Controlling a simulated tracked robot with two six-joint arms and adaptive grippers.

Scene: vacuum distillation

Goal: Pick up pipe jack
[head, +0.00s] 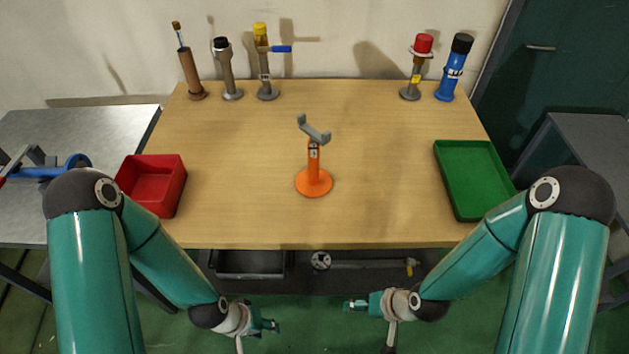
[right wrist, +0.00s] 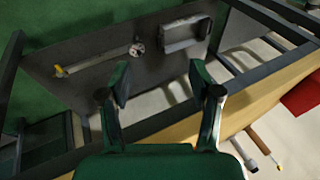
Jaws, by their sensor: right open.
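The pipe jack (head: 313,170) stands upright near the middle of the wooden table (head: 240,190). It has a round orange base, an orange post and a grey forked head. My right gripper (head: 350,305) is below and in front of the table's front edge, apart from the jack. In the right wrist view my right gripper (right wrist: 160,82) is open with nothing between its fingers. My left gripper (head: 272,325) is also low in front of the table, apart from the jack; its fingers are too small to judge.
A red bin (head: 152,184) is at the table's left and a green tray (head: 474,180) at its right. Several upright tools line the back edge, including a blue one (head: 453,70). A lower shelf holds a grey bin (head: 250,263) and a long tool (head: 365,264). The table around the jack is clear.

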